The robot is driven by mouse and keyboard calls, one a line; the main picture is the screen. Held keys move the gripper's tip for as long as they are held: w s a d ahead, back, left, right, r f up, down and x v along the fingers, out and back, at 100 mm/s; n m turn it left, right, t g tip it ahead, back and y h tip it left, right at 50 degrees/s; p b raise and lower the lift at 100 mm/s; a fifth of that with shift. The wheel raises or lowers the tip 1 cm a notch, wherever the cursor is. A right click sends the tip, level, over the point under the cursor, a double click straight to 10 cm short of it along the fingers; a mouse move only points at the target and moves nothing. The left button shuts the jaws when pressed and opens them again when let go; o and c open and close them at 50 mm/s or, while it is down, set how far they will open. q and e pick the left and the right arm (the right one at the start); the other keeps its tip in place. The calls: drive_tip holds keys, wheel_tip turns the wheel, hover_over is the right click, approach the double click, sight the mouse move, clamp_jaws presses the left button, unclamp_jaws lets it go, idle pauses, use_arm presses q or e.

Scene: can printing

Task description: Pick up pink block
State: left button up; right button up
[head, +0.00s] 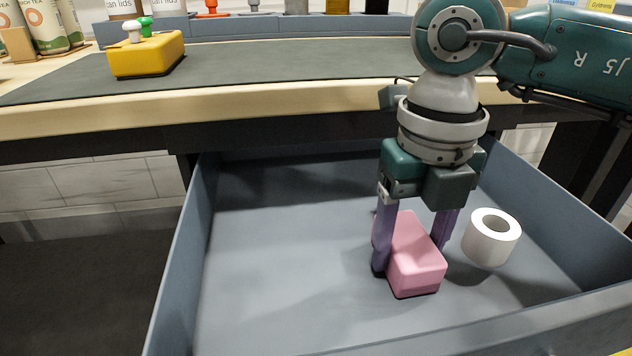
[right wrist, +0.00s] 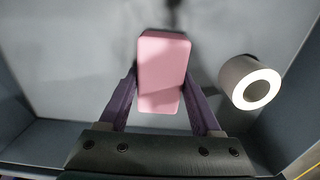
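The pink block (head: 416,265) lies in the open grey drawer (head: 290,290). It also shows in the right wrist view (right wrist: 162,72), between the two fingers. My right gripper (head: 412,250) points down over the block, with one purple finger on each side of it. The fingers are apart and very close to the block's sides. I cannot see clear contact on both sides, and no lift off the drawer floor is visible. The right gripper also shows in the right wrist view (right wrist: 161,88). My left gripper is not in view.
A white roll (head: 491,238) lies in the drawer just right of the block and right finger. The drawer's left part is clear. On the table above stands a yellow block (head: 147,56) with a white and a green knob. Bottles (head: 45,27) stand at the back left.

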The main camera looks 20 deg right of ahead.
drive_tip(key=c, duration=0.8)
drive_tip(key=shift+c, duration=0.2)
drive_tip(key=shift+r, duration=0.15)
